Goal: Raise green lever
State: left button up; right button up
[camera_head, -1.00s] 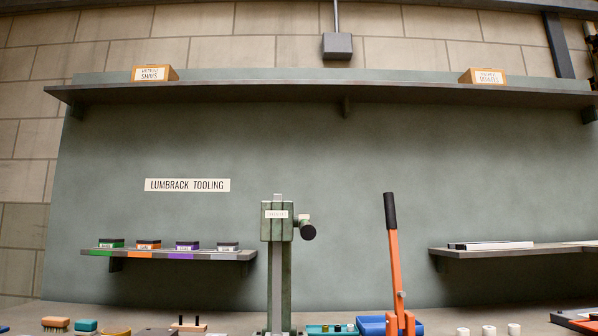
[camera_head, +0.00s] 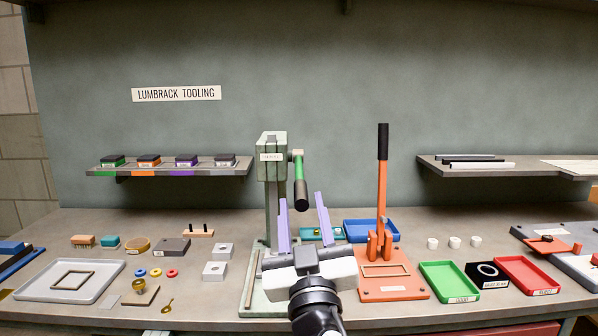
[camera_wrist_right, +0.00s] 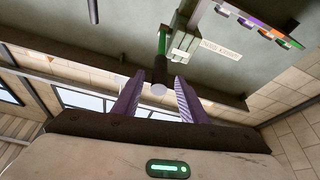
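The green lever (camera_head: 298,168) juts from the right side of the pale green press (camera_head: 271,160) and ends in a black grip (camera_head: 301,195). My right gripper (camera_head: 301,197), with two purple fingers, is open below and in front of the grip. In the right wrist view the black grip (camera_wrist_right: 160,70) shows between the open fingertips (camera_wrist_right: 160,75), with a gap on each side; its round end faces the camera. I cannot tell whether the grip is inside the fingers or just beyond them. My left gripper is not in view.
An orange upright lever tool (camera_head: 382,190) stands right of my gripper, with a blue tray (camera_head: 371,231) behind it. A shelf (camera_head: 170,170) with several small blocks is left of the press. Small parts and trays cover the bench (camera_head: 220,300).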

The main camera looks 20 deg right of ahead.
aim_at(299, 181)
jog(key=p+x, duration=0.2)
jog(key=x, duration=0.6)
jog(key=shift+d, duration=0.15)
jog(key=shift+c, duration=0.3)
grip_shut()
